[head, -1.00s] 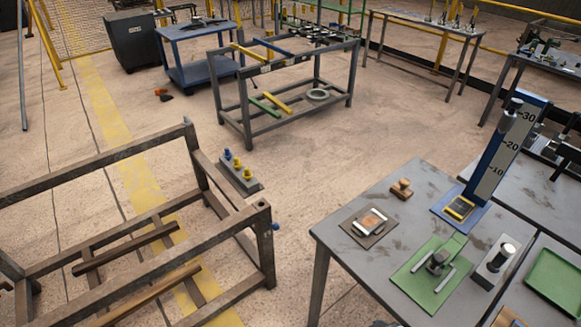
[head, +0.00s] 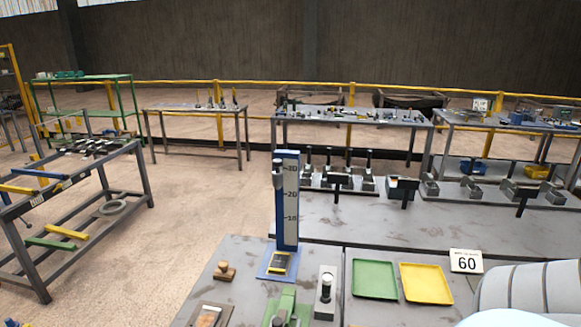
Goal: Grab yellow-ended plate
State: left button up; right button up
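I cannot pick out for certain a plate with yellow ends. On the dark metal rack at the left lie a yellow bar (head: 67,230) and a green bar (head: 48,244) on the lower level. Another yellow bar (head: 15,189) and a blue bar (head: 38,172) are at its top. A small dark piece with yellow edges (head: 280,263) sits on the blue base of the upright height gauge (head: 289,205). Neither of my grippers shows in the head view. A pale, ribbed shape at the lower right appears to be part of my arm.
A row of dark fixtures stands behind. Open floor (head: 190,220) lies between the left rack and the bench.

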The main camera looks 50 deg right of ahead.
aim_at(278, 264)
jog(key=z, duration=1.45)
